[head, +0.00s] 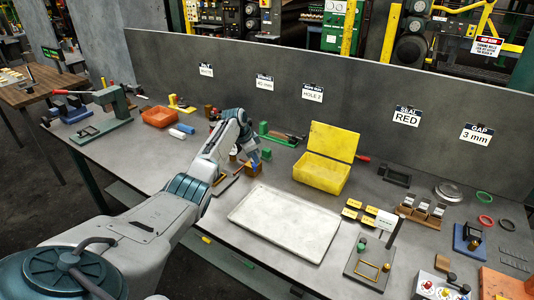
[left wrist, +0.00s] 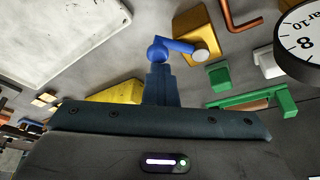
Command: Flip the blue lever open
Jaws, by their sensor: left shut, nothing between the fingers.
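The blue lever (left wrist: 182,47) shows in the left wrist view, just beyond my fingertips. It has a rounded pivot end and a short arm running right to a pale round end. My left gripper (left wrist: 158,72) is shut and empty, its tips at or very near the pivot end; I cannot tell whether they touch. In the head view, my left gripper (head: 254,158) is low over the table behind the white tray, and mostly hides the lever there. My right gripper is not in view.
The white tray (head: 285,223) lies in front of the gripper. An open yellow box (head: 322,173) stands to its right. A green clamp-like tool (head: 278,136) lies behind. In the left wrist view, a round dial gauge (left wrist: 300,42) is at the right, near a green part (left wrist: 250,100).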

